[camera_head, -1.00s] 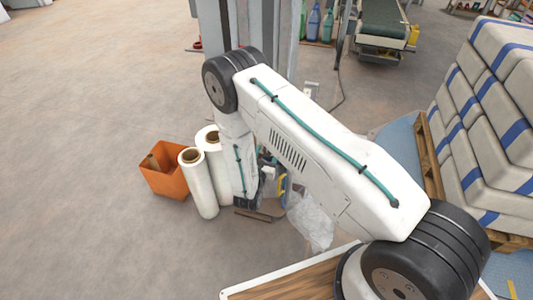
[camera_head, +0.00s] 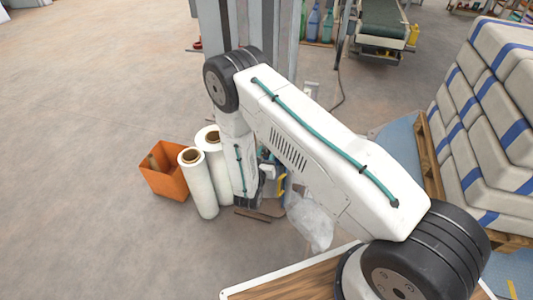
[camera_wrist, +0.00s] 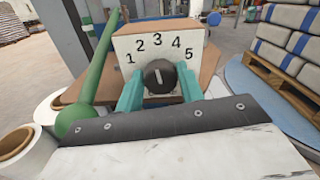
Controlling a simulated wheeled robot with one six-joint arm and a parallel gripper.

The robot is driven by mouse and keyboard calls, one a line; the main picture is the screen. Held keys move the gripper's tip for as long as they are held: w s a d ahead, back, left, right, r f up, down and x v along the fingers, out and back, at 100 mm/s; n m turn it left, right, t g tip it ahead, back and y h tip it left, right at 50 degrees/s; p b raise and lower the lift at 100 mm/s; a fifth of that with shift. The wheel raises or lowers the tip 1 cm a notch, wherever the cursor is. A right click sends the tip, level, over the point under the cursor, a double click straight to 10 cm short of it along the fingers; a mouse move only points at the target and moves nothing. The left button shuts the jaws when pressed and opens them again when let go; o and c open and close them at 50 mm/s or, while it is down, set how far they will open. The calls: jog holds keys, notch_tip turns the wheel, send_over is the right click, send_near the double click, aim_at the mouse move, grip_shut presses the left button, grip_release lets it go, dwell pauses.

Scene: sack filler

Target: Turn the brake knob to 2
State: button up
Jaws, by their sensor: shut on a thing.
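The brake knob (camera_wrist: 159,76) is round and black with a white pointer line, in the middle of the wrist view. It sits on a pale panel (camera_wrist: 125,44) with the numbers 1 to 5 in an arc. The pointer line stands almost upright, towards the 3. My gripper (camera_wrist: 160,88) has its teal fingers on the left and right sides of the knob and is shut on it. In the head view my own arm hides the knob and the fingers.
A green bar with a ball end (camera_wrist: 76,122) runs close by on the left. A blue knob (camera_wrist: 212,18) is beyond the panel at right. White film rolls (camera_head: 199,182) and an orange bin (camera_head: 165,172) stand on the floor. Stacked sacks (camera_head: 490,120) fill the right side.

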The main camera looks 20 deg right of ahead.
jog(key=shift+n, duration=2.1)
jog(key=o, duration=1)
jog(key=shift+c, duration=0.2)
jog(key=v, duration=0.7)
jog(key=shift+s+a, duration=0.25)
jog(key=shift+s, duration=0.05)
